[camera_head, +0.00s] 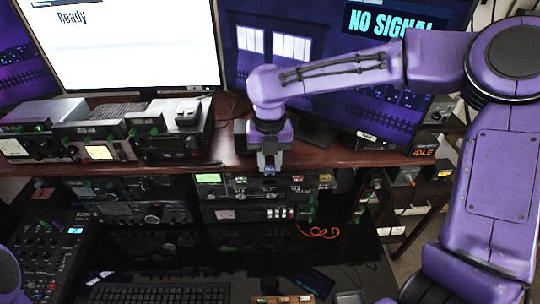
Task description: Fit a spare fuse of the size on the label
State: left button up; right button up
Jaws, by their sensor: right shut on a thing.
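My right gripper (269,168) points down at the front edge of the wooden shelf (330,158), above the lower rack of radios. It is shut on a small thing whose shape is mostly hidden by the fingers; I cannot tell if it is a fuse. No fuse, fuse holder or size label can be made out at this scale. My left gripper is out of view.
Several radio units (95,140) stand on the shelf at left. More units (255,190) sit below, with a red cable (318,232) beside them. Monitors (135,45) stand behind. A keyboard (160,293) and a mixer (45,250) are in front.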

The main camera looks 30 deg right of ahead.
jog(key=shift+w+f, duration=0.1)
jog(key=shift+f, duration=0.65)
jog(key=shift+r, duration=0.1)
jog(key=shift+p, duration=0.35)
dwell(0.4)
jog(key=shift+p, duration=0.4)
dwell(0.4)
